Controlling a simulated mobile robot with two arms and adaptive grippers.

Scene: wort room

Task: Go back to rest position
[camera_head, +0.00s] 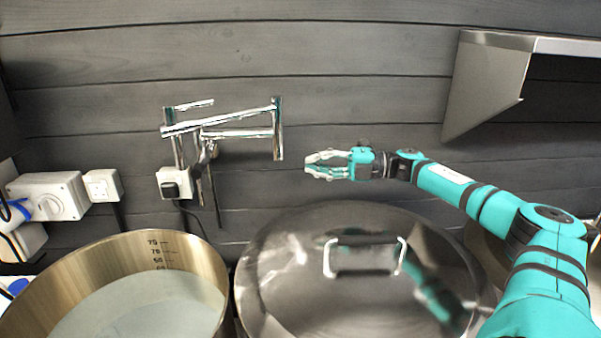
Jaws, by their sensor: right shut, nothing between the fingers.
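My right gripper (318,166) is shut and empty. It hangs in the air above the far edge of the lidded pot, pointing left. My right arm comes in from the lower right and is teal. The lidded steel pot (290,290) stands below the gripper, apart from it, and its lid has a metal handle (365,257). My left gripper is not in view; a small white and blue part at the left edge may belong to my left arm, but I cannot tell.
An open steel pot (205,265) with volume marks stands at the lower left. A chrome pipe fixture (225,125) is on the dark plank wall, left of my gripper. A steel shelf (490,80) juts out at the upper right. Switch boxes (50,196) are at the left.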

